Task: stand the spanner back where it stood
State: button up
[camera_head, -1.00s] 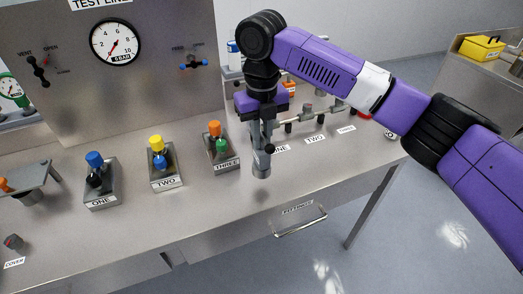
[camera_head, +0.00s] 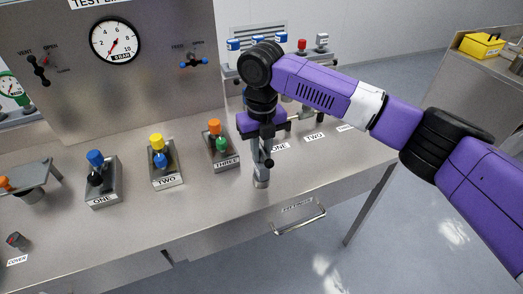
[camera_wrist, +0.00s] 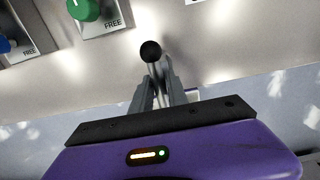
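The spanner (camera_head: 261,181) is a grey metal tool with a round socket at its lower end and a black ball on its side. It hangs upright below my gripper (camera_head: 262,143), over the front of the steel bench to the right of block THREE. Its lower end is at or just above the bench top; I cannot tell if it touches. In the wrist view the spanner's black ball (camera_wrist: 150,51) and a grey bar show beyond the fingers of my gripper (camera_wrist: 160,90), which are closed around the tool. The socket is hidden there.
Valve blocks ONE (camera_head: 102,182), TWO (camera_head: 164,165) and THREE (camera_head: 221,148) stand on the bench to the left. Labelled pipe fittings (camera_head: 303,120) are behind and right. A drawer handle (camera_head: 300,221) juts from the bench front. Bench in front of the blocks is clear.

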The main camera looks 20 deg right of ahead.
jog(key=shift+o, duration=1.1)
notch_tip(320, 180, up, 12)
jog(key=b, duration=0.2)
jog(key=shift+r, duration=0.2)
